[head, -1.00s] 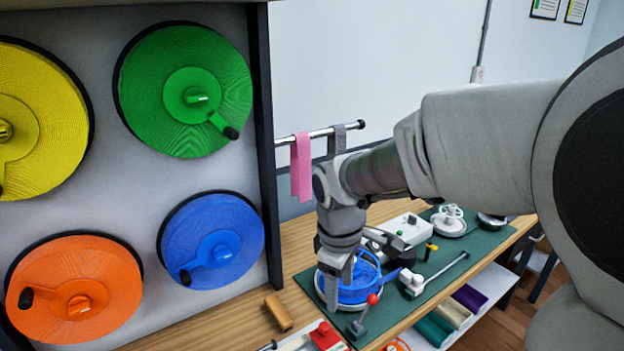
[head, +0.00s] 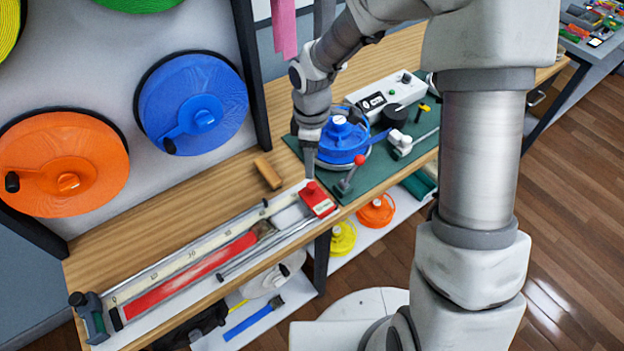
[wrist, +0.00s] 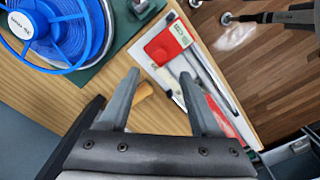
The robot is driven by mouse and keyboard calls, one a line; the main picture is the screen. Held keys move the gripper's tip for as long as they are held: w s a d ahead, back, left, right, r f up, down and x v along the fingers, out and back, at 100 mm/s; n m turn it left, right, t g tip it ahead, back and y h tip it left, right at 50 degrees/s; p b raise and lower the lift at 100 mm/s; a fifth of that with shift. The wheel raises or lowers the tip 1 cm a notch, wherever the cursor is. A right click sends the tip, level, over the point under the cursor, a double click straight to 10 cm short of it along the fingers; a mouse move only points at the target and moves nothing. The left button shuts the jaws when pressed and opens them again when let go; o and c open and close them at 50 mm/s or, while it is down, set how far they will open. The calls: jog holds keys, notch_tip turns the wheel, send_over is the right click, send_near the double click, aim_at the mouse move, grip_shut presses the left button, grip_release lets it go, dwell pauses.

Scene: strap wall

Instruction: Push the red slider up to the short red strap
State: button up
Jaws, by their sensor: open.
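The red slider (head: 318,199) sits at the right end of a long measuring board (head: 108,298) on the wooden bench. The short red strap (head: 190,275) lies flat along the board, its near end apart from the slider with a gap between. My gripper (head: 310,175) points down just behind the slider, above the bench. In the wrist view my gripper (wrist: 160,82) is open and empty, and the slider (wrist: 168,45) shows just beyond the fingertips. The strap (wrist: 222,115) is partly hidden there by the right finger. I cannot tell whether a finger touches the slider.
A blue reel (head: 341,140) and a red-knobbed lever (head: 352,172) stand on a green mat just right of the slider. A wooden block (head: 268,173) lies behind the board. Metal rods run along the board. Large reels hang on the back wall.

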aim_at(312, 185)
notch_tip(312, 185, down, 9)
jog(key=shift+r, duration=0.15)
grip_shut()
dwell(0.5)
dwell(1.0)
